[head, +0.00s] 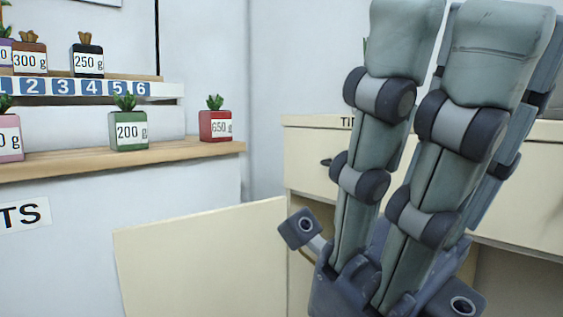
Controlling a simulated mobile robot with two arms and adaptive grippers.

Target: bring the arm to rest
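My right gripper (452,45) fills the right side of the head view, close to the camera. Its grey-green, dark-jointed fingers point up, straight and uncurled, with a narrow gap between the front two. Part of another finger shows behind them at the right. The gripper looks open, and I see nothing held in it. It hides part of the cream cabinet (305,150) behind it. My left gripper is not in view.
A wooden shelf (70,164) at the left bears a green 200 g block (129,133) and a red 650 g block (215,127). A dark 250 g block (87,61) stands higher. A cream panel (200,260) stands out at lower centre.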

